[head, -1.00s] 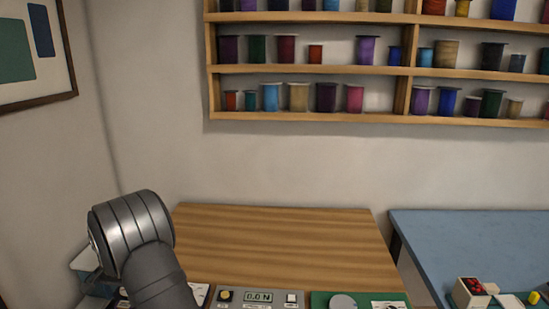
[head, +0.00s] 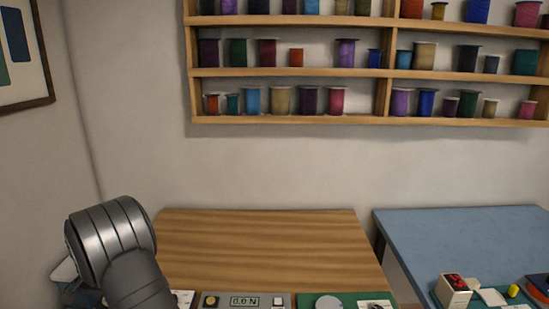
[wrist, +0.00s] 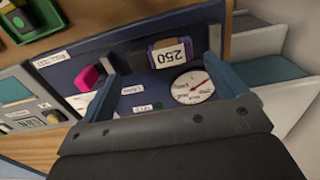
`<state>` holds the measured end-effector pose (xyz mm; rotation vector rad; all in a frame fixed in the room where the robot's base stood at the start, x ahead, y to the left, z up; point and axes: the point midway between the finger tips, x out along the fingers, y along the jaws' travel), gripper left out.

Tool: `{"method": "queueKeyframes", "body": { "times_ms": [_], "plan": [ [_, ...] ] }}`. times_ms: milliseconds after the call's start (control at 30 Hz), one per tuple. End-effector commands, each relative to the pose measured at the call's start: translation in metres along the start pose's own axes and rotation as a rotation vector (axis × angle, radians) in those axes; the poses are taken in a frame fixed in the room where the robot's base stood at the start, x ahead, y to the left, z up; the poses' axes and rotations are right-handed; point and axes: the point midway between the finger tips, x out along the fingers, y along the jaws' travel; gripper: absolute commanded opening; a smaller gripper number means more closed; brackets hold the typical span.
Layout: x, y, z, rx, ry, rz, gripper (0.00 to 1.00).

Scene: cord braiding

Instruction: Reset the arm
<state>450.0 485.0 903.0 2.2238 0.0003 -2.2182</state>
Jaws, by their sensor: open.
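My gripper (wrist: 160,52) shows in the wrist view with its two blue fingers spread apart and nothing held between them. Below it is a dark blue panel (wrist: 78,66) with a round dial gauge (wrist: 194,88), a purple-edged block marked 250 (wrist: 171,54) and a pink block (wrist: 88,78). The 250 block lies in the gap between the fingers as seen from the wrist, but I cannot tell the height between them. In the head view only my grey arm shows at the lower left; the gripper is out of that view.
A wooden table (head: 262,245) has a bare top behind a grey console with a 0.0 N display (head: 244,301) and a green mat (head: 305,299). A blue table (head: 455,232) stands at the right with small items. Shelves of cord spools (head: 290,73) hang on the wall.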

Motion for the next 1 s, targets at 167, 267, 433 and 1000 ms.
{"method": "queueKeyframes", "body": {
  "times_ms": [167,267,433,1000],
  "plan": [
    [0.021,0.001,0.001,0.000,-0.002,0.002,0.90],
    [0.040,0.001,0.001,0.001,-0.002,0.002,0.90],
    [0.002,-0.001,-0.001,0.001,0.004,-0.005,0.90],
    [-0.054,0.001,0.001,0.000,-0.003,0.004,0.90]
  ]
}}
